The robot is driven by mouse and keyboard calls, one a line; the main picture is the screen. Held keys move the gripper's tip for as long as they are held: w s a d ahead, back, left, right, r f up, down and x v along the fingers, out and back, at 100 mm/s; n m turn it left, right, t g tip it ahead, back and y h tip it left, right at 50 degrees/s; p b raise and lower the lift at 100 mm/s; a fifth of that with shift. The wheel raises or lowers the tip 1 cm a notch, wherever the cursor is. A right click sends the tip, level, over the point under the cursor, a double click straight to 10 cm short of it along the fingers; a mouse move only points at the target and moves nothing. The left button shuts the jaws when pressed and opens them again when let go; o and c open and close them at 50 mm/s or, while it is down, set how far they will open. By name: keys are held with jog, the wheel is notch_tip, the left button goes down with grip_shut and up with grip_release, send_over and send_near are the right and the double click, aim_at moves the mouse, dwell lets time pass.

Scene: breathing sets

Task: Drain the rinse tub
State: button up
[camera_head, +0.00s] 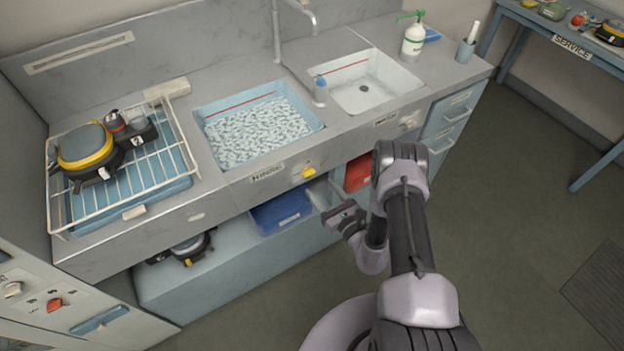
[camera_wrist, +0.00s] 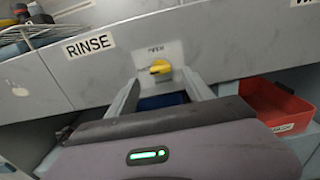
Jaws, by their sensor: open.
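The rinse tub (camera_head: 314,122) is a pale blue basin set in the counter, holding rippled, bright water; a red line runs along its far wall. A RINSE label (camera_head: 268,173) is on the counter front below it, and it also shows in the wrist view (camera_wrist: 90,45). A yellow knob (camera_head: 309,172) sits on a small plate right of that label. In the wrist view the knob (camera_wrist: 161,67) is straight ahead, between and beyond my fingers. My gripper (camera_wrist: 161,88) is open and empty, apart from the knob. My gripper also shows in the head view (camera_head: 338,214), before the counter front.
A white sink (camera_head: 400,85) lies right of the tub, with a blue-capped bottle (camera_head: 320,90) between them. A wire rack (camera_head: 180,150) with yellow-black gear stands left. Blue (camera_head: 282,212) and red (camera_wrist: 275,107) bins sit under the counter.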

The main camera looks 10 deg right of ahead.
aim_at(311, 175)
jog(key=b+x, duration=0.1)
jog(key=x, duration=0.5)
jog(key=shift+w+a, duration=0.1)
jog(key=shift+w, duration=0.1)
jog(key=shift+c, duration=0.4)
grip_shut()
jog(key=shift+m, duration=0.3)
jog(key=m+b, duration=0.2)
jog(key=m, duration=0.1)
jog(key=shift+f, duration=0.1)
jog(key=shift+m+b, duration=0.5)
jog(key=shift+m, duration=1.7)
